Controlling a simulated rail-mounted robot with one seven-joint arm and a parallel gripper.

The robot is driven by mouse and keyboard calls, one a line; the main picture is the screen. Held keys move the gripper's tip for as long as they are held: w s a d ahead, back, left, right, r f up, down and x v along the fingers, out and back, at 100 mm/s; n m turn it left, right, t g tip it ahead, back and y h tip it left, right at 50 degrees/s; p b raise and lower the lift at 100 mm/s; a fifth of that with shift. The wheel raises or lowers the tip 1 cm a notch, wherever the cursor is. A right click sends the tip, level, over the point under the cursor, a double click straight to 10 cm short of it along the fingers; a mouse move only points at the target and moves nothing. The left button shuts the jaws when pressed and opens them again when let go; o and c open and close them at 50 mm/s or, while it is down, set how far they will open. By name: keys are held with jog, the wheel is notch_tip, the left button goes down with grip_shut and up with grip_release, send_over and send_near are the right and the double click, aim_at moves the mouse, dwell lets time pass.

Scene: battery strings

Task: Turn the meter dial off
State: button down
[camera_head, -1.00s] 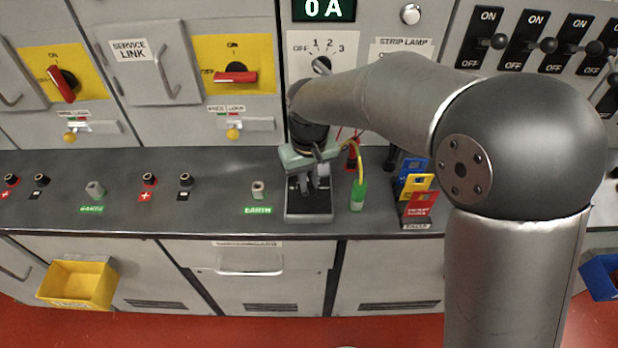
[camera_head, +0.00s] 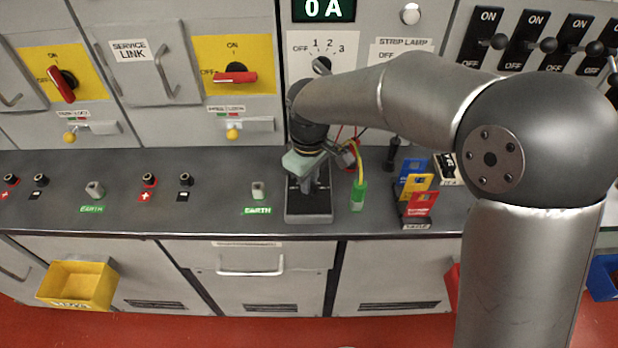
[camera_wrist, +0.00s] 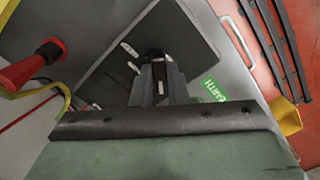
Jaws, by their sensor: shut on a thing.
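The meter is a flat unit with a black face and grey rim (camera_head: 309,214) on the dark bench, just below my arm's end. In the wrist view its black face (camera_wrist: 195,45) shows small white labels. My gripper (camera_head: 307,186) points down at the meter. It also shows in the wrist view (camera_wrist: 160,82), with its fingers shut on a small dark dial (camera_wrist: 156,55) on the face. The fingers cover most of the dial, so its pointer and setting cannot be read.
A green-tipped yellow lead (camera_head: 358,195) and a rack of coloured tags (camera_head: 417,200) stand to the right. A red-handled plug (camera_wrist: 35,65) is close by in the wrist view. A selector knob (camera_head: 321,66) is on the panel behind.

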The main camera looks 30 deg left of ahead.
jog(key=shift+n, duration=0.9)
jog(key=c, duration=1.4)
grip_release()
jog(key=shift+c, duration=0.2)
jog(key=shift+r, duration=0.15)
notch_tip(320, 180, up, 17)
